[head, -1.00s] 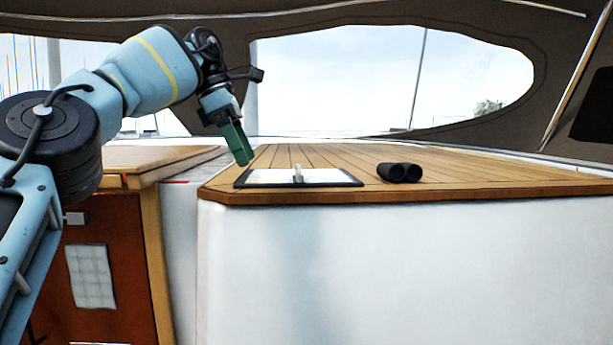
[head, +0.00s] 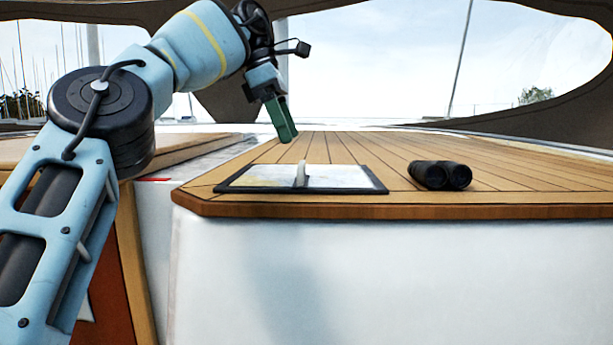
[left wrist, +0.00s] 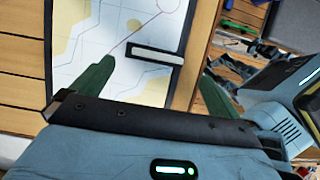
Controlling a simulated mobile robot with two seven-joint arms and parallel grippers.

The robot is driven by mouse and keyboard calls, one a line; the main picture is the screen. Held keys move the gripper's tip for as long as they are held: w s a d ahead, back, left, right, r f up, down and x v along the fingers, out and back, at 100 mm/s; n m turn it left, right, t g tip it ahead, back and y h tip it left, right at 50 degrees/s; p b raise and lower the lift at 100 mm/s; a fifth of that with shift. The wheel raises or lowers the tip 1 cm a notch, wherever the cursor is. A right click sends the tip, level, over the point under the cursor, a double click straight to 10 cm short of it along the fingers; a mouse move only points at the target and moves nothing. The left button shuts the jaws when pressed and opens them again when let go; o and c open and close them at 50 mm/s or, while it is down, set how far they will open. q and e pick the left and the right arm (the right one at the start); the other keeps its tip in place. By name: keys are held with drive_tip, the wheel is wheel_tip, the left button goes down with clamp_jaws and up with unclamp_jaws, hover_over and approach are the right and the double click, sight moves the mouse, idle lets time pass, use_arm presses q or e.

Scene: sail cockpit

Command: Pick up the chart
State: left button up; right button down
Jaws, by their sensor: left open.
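The chart (head: 335,177) lies flat on the wooden deck top in the head view, near its front edge. It is a pale sheet with a dark border and an upright pale handle (head: 301,174) on it. My left gripper (head: 287,137) is open and empty, above and behind the chart in the head view. In the left wrist view the chart (left wrist: 112,32) and its white handle (left wrist: 151,54) show beyond the two green fingers (left wrist: 158,84), with the handle between them and apart from them. My right gripper is not in view.
Black binoculars (head: 440,175) lie on the deck top (head: 540,185) to the right of the chart. The deck top ends in a front edge above a white wall (head: 400,270). Another wooden surface (head: 70,148) is at the left. Planks behind the chart are clear.

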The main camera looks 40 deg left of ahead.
sight(301, 163)
use_arm(q)
drive_tip(key=shift+w+d+f, duration=0.1)
drive_tip(key=shift+d+f, duration=0.05)
drive_tip(key=shift+f, duration=0.5)
drive_tip(key=shift+w+d+f, duration=0.15)
drive_tip(key=shift+f, duration=0.35)
drive_tip(key=shift+w+d+f, duration=0.1)
drive_tip(key=shift+f, duration=0.1)
drive_tip(key=x, duration=0.4)
drive_tip(key=shift+f, duration=0.1)
drive_tip(key=shift+w+f, duration=0.1)
drive_tip(key=shift+f, duration=0.2)
drive_tip(key=c, duration=1.1)
drive_tip(key=shift+o, duration=0.2)
